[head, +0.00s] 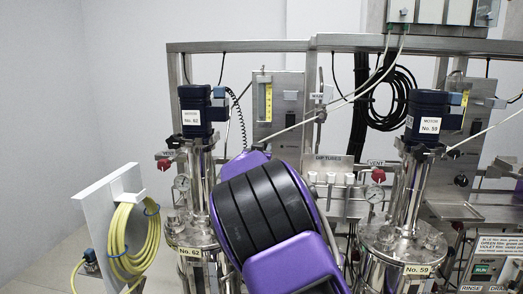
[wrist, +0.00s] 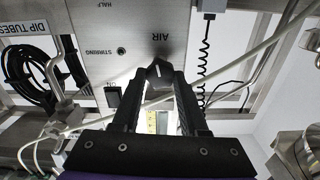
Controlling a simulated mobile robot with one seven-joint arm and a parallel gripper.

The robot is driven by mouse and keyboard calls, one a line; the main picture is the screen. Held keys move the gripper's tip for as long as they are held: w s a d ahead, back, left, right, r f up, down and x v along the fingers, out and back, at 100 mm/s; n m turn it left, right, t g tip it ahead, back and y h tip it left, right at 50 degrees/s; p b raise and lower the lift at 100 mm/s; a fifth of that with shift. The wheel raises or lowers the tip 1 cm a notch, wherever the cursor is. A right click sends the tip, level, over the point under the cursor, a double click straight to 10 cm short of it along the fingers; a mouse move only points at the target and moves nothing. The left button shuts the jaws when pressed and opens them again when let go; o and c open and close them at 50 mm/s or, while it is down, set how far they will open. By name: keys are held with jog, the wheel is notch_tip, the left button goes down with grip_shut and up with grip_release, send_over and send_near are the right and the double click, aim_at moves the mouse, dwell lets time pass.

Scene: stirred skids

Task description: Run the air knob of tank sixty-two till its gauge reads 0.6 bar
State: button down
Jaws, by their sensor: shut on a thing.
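Tank sixty-two (head: 190,235) stands left of centre in the head view, with its "No. 62" plate and a dark blue motor (head: 196,112) on top. In the wrist view the black air knob (wrist: 159,68) with a pale mark sits on a grey panel (wrist: 125,25), by the upside-down word "AIR". My gripper (wrist: 157,80) is shut on this knob, a finger on either side. In the head view my purple and black arm hides the gripper and knob.
A thin pale tube (wrist: 215,70) crosses close to my fingers. A coiled black cord (wrist: 204,60) hangs beside the panel. A yellow hose (head: 133,240) hangs on a white board at left.

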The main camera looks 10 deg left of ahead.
jog(key=shift+m+b, duration=0.4)
jog(key=shift+m, duration=1.1)
jog(key=shift+c, duration=2.2)
grip_release()
jog(key=s, duration=1.7)
jog(key=shift+s+a+b, duration=0.25)
jog(key=shift+a+b, duration=0.05)
jog(key=shift+b, duration=0.1)
